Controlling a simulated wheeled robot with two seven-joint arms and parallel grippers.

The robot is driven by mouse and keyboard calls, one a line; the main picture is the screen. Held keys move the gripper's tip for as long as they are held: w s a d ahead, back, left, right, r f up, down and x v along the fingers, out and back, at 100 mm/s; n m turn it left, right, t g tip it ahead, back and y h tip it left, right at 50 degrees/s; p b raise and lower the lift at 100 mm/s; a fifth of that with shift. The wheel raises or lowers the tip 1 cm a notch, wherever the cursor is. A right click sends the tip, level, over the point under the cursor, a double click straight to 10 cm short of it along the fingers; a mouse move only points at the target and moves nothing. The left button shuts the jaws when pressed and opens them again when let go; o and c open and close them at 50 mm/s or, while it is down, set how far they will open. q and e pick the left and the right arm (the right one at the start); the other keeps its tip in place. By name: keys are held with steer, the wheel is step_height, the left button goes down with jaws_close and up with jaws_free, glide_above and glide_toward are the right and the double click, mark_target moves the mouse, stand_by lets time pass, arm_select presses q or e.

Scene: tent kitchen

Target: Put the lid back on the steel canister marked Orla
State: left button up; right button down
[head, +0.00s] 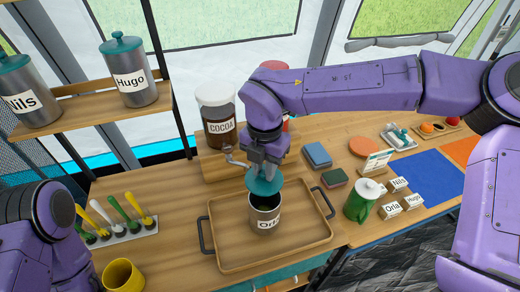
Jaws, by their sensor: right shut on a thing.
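The steel canister marked Orla (264,220) stands upright on a wooden tray (230,253), its top partly open to view. My right gripper (266,172) is shut on the teal lid (265,187) and holds it over the canister's mouth. The lid looks a little above and towards the back of the rim; whether it touches the rim I cannot tell. My left arm shows at the lower left, but its gripper is out of view.
Canisters marked Nils (30,98) and Hugo (134,78), both lidded, stand on the shelf at left. A cocoa jar (217,124) stands behind the tray. A yellow mug (123,276), a spoon rack (122,230) and a green jug (361,204) flank the tray.

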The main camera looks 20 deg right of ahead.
mark_target(265, 183)
steer(key=shift+w, duration=0.2)
steer(key=shift+s+f+b, duration=0.45)
steer(key=shift+f+b, duration=0.3)
steer(key=f+b, duration=0.1)
steer(key=f, duration=0.1)
steer(key=f+b, duration=0.2)
steer(key=shift+w+d, duration=0.1)
steer(key=shift+w, duration=0.1)
steer(key=shift+f, duration=0.35)
steer(key=shift+s, duration=0.1)
steer(key=shift+f, duration=0.1)
stand_by(0.4)
stand_by(0.7)
